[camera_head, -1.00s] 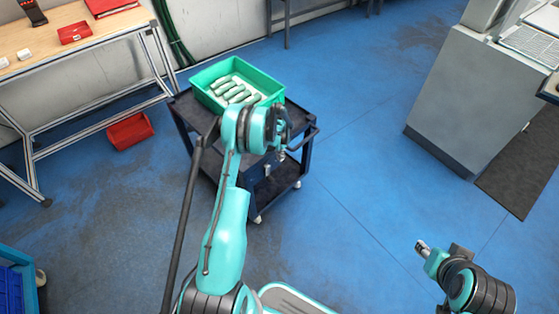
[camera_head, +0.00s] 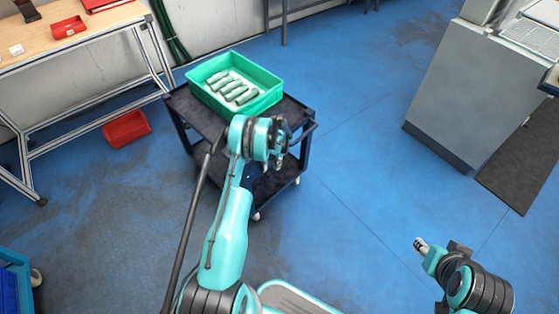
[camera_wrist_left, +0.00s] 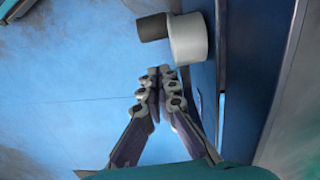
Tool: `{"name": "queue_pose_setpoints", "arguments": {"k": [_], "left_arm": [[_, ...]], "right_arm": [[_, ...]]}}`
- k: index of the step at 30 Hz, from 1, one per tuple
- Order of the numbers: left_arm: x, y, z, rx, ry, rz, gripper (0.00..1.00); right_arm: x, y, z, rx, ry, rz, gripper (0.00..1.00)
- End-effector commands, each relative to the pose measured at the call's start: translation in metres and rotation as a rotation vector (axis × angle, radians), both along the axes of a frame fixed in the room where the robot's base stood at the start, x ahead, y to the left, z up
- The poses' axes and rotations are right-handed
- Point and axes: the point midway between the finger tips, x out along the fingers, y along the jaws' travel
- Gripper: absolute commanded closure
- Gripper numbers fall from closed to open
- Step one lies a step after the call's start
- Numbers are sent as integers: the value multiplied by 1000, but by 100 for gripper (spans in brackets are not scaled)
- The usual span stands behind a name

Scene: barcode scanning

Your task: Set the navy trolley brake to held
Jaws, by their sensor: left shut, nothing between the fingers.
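The navy trolley (camera_head: 182,101) stands on the blue floor with a dark top and a lower shelf (camera_head: 284,182). My left arm covers part of its near side. My left gripper (camera_head: 279,160) is at that side, below the top's level. In the left wrist view, the left gripper (camera_wrist_left: 156,78) is shut and empty. Its tips are close beside a pale grey cylinder (camera_wrist_left: 189,40) with a dark end, next to a blue upright panel (camera_wrist_left: 237,50). This may be the brake; its setting cannot be read, and contact is unclear. My right gripper (camera_head: 421,245) is low at the right, away from the trolley.
A green crate (camera_head: 266,95) with several green-and-white items sits on the trolley. A wooden workbench (camera_head: 100,22) and a red bin (camera_head: 126,129) are at the left. A grey counter (camera_head: 455,95) stands at the right. Floor right of the trolley is clear.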

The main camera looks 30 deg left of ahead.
Motion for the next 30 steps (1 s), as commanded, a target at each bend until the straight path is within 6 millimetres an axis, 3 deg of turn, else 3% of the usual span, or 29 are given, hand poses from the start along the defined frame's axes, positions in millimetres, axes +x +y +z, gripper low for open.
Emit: {"name": "queue_pose_setpoints", "arguments": {"k": [7, 30], "left_arm": [[-21, 6, -5, 0, 0, 1, 100], [-30, 7, -6, 0, 0, 0, 100]], "right_arm": [[0, 0, -10, 0, 0, 0, 60], [0, 0, -9, 0, 0, 0, 60]]}}
